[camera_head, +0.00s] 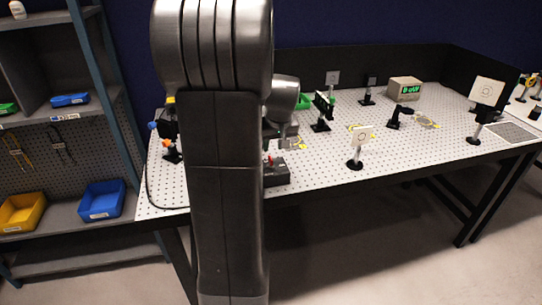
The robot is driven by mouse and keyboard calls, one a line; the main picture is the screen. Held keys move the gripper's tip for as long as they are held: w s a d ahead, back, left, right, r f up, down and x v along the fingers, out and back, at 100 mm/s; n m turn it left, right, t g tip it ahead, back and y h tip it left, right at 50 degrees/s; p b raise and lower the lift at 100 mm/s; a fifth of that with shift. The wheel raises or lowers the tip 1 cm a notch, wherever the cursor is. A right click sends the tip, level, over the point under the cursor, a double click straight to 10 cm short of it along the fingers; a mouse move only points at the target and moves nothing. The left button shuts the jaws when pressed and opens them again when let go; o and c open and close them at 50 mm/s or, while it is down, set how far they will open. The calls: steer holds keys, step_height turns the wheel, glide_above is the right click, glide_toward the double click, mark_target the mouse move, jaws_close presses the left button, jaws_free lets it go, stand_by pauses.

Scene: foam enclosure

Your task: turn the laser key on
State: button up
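My dark arm fills the middle left of the head view and hides part of the table. Its grey wrist shows just right of the big link. Below the wrist, part of my gripper (286,136) shows above the table; its fingers are too small and hidden to tell open from shut. A dark box (277,175), which looks like the laser unit, sits at the table's front edge, partly behind my arm. A small red part (271,160) shows on its top; I cannot tell whether it is the key. The gripper appears above and behind this box.
A shelf with blue (101,200) and yellow (22,211) bins stands left.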

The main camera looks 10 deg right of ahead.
steer(key=x, duration=0.7)
steer(key=shift+w+f+p, duration=0.15)
steer(key=shift+f+p, duration=0.2)
jaws_close()
